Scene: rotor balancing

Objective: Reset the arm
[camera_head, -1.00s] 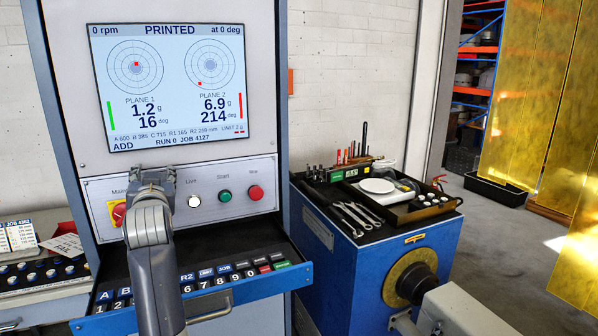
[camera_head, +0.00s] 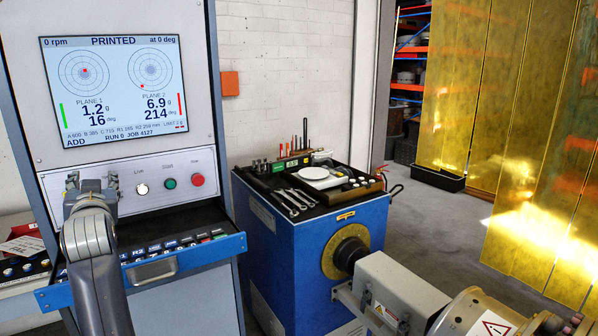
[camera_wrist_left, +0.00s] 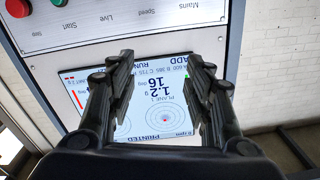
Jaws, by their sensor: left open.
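My left arm comes up from the lower left of the head view. Its gripper (camera_head: 90,184) is in front of the control panel (camera_head: 125,180) of the balancing machine's cabinet, below the screen (camera_head: 115,90). In the left wrist view the gripper (camera_wrist_left: 161,62) has its two fingers apart with nothing between them. The screen (camera_wrist_left: 160,115) shows upside down behind the fingers. The gripper hides the left part of the panel in the head view. My right gripper is not in view.
A keyboard drawer (camera_head: 205,248) sticks out below the panel. To its right a blue machine (camera_head: 320,235) carries a tray with wrenches (camera_head: 292,202) and a white scale (camera_head: 314,173). Yellow strip curtains (camera_head: 510,100) hang at the right. Grey floor (camera_head: 425,225) is open between.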

